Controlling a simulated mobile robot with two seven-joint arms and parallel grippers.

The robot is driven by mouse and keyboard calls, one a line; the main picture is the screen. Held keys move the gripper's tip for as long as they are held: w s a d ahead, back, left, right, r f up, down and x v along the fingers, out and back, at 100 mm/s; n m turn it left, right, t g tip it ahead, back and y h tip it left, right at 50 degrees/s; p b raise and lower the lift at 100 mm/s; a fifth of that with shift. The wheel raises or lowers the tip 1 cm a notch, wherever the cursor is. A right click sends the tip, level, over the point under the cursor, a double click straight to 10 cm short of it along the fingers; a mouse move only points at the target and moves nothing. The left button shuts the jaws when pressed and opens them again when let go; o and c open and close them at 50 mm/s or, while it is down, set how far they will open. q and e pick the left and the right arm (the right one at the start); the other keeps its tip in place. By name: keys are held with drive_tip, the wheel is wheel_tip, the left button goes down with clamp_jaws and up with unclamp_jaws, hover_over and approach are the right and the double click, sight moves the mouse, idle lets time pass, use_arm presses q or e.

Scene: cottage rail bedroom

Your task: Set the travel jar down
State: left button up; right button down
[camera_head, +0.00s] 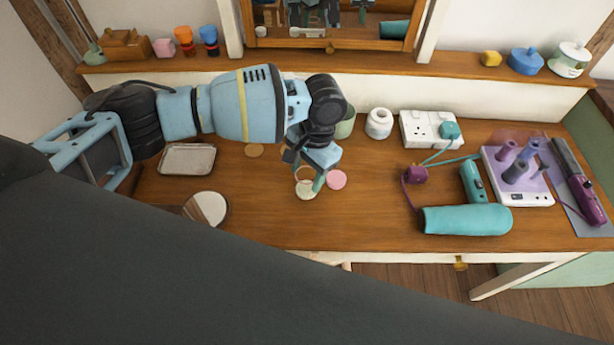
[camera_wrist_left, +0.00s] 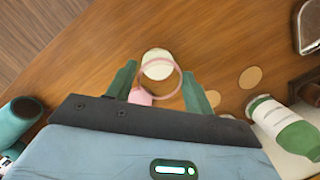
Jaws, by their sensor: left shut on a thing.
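The travel jar (camera_wrist_left: 163,84) looks like a clear, see-through ring with a pink rim between the fingertips of my left gripper (camera_wrist_left: 158,88) in the left wrist view. In the head view the jar (camera_head: 303,173) shows small beside the green fingers of my left gripper (camera_head: 308,176), which is shut on it. I cannot tell whether the jar touches the desk. My right gripper is not in view.
The wooden desk (camera_head: 270,220) is clear in front of the gripper.

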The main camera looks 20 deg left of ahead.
use_arm(q)
drive_tip(key=shift+f, duration=1.2)
drive_tip(key=shift+f, duration=0.1)
drive_tip(key=o, duration=1.1)
drive_tip(key=shift+o, duration=0.2)
wheel_tip(320, 180, up, 12)
drive_tip(key=w+d, duration=0.1)
drive_tip(key=shift+w+d, duration=0.15)
drive_tip(key=shift+w, duration=0.25)
